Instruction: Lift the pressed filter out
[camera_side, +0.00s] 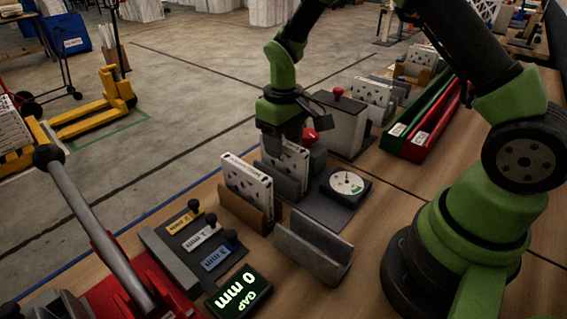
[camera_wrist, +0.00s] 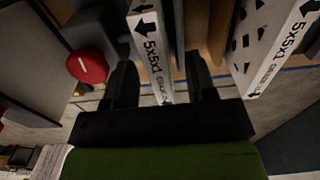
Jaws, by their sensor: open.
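A white boxed filter with dark holes (camera_side: 297,157) stands upright in a grey holder (camera_side: 290,186) beside the dial gauge (camera_side: 347,183). My gripper (camera_side: 283,148) is over it, pointing down, and partly hides it. In the wrist view, my gripper (camera_wrist: 160,78) is open, with one black finger on each side of that filter's white edge (camera_wrist: 150,45), marked 5x5x1 and an arrow. A gap shows between the edge and the right finger; I cannot tell whether the left finger touches. A second white filter (camera_side: 246,182), also in the wrist view (camera_wrist: 274,45), stands in a brown holder (camera_side: 250,214).
An empty grey holder (camera_side: 313,247) stands in front. A grey box with a red button (camera_side: 338,122) is behind the gauge. Green (camera_side: 418,110) and red (camera_side: 437,122) trays lie right. Labelled levers (camera_side: 205,238) and a "GAP 0 mm" display (camera_side: 238,294) are front left.

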